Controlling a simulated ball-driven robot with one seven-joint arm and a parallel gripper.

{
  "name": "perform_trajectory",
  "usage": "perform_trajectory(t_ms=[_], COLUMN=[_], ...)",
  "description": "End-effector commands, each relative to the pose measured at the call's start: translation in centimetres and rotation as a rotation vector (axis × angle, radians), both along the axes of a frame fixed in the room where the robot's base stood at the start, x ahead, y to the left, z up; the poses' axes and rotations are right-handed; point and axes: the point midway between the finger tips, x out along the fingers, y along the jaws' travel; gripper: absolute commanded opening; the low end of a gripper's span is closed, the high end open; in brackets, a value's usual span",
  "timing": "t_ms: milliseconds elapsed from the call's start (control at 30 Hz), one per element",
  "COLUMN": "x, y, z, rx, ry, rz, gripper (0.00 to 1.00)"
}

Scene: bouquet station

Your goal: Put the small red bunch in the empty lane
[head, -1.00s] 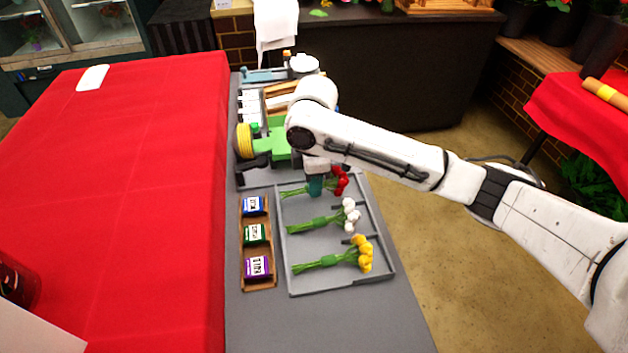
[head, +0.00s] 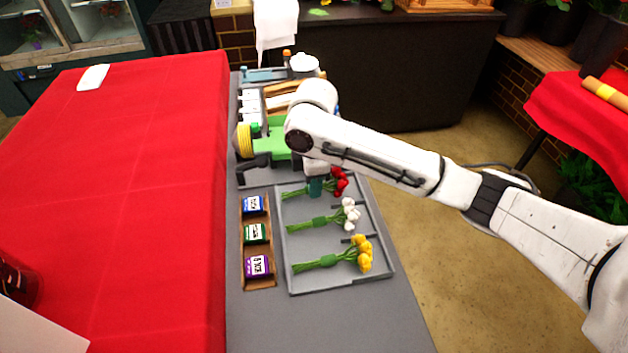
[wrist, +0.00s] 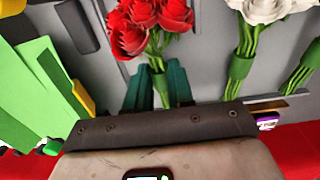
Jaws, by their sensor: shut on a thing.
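The small red bunch (head: 340,182) lies in the far lane of the grey tray (head: 340,287), blooms to the right and stems to the left. My gripper (head: 316,187) is down at that lane, shut on the bunch's stems. In the wrist view, the teal fingers (wrist: 158,88) stand on both sides of the green stems, below the red blooms (wrist: 150,25). Whether the bunch touches the tray floor is hard to tell. The white bunch (head: 348,216) lies in the middle lane and the yellow bunch (head: 362,254) in the near lane.
A brown holder with blue (head: 253,205), green (head: 255,233) and purple (head: 257,267) labelled boxes stands left of the tray. A green tool with a yellow coil (head: 244,138) is beyond it. A red-covered table (head: 130,200) lies to the left. The near grey bench (head: 320,325) is clear.

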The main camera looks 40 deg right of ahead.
Motion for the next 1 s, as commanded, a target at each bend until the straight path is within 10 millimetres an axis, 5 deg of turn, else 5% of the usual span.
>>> perform_trajectory(t_ms=[267,300,600,767,1000], x=[0.01,0.02,0.01,0.01,0.0], y=[-0.03,-0.03,-0.03,-0.03,-0.01], z=[0.01,0.01,0.01,0.01,-0.01], rx=[-0.001,-0.001,-0.001,-0.001,-0.001], ry=[0.0,0.0,0.0,0.0,0.0], rz=[0.0,0.0,0.0,0.0,0.0], gripper=[0.0,0.23,0.52,0.52,0.73])
